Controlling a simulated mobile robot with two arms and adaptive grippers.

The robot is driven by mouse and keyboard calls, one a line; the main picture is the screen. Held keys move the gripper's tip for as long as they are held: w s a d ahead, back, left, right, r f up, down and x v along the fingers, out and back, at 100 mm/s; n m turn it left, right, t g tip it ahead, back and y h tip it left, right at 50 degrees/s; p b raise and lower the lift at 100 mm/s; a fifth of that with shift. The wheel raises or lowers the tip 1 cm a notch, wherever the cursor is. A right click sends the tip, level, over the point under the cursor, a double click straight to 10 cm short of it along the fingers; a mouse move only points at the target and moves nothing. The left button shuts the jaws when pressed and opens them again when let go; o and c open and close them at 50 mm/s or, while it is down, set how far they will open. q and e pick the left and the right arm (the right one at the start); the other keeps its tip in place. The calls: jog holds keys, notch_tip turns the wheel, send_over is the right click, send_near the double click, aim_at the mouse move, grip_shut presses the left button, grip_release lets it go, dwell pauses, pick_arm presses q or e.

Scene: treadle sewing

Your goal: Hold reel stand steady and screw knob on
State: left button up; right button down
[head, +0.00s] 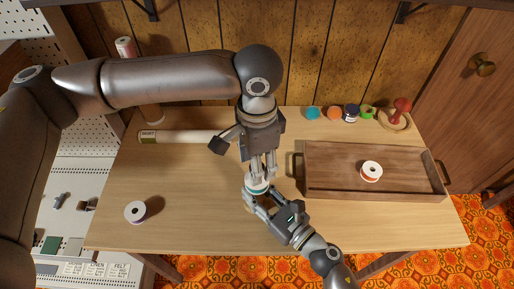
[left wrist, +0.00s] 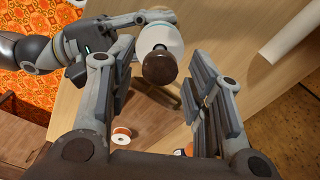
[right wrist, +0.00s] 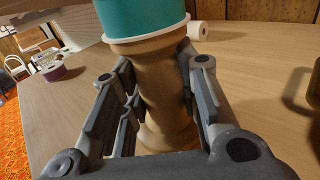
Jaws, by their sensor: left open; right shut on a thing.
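The reel stand (right wrist: 165,95) is a turned wooden post, seen upright in the right wrist view. It carries a white-flanged reel of teal thread (right wrist: 145,15), which also shows in the head view (head: 257,188). My right gripper (head: 256,203) is shut on the wooden post below the reel. The dark brown knob (left wrist: 160,67) is over the white reel top in the left wrist view. My left gripper (head: 262,172) points down above the reel, open, with its fingers on both sides of the knob, apart from it. Whether the knob is seated is hidden.
A wooden tray (head: 317,185) holds a reel with orange thread (head: 371,171). A purple-threaded reel (head: 135,211) stands at the left, and a white roll (head: 180,136) lies behind.

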pick_arm(q)
jog(key=shift+f, duration=0.5)
grip_shut()
jog(key=shift+o, duration=0.5)
grip_release()
jog(key=shift+r, duration=0.15)
notch_tip(320, 180, up, 12)
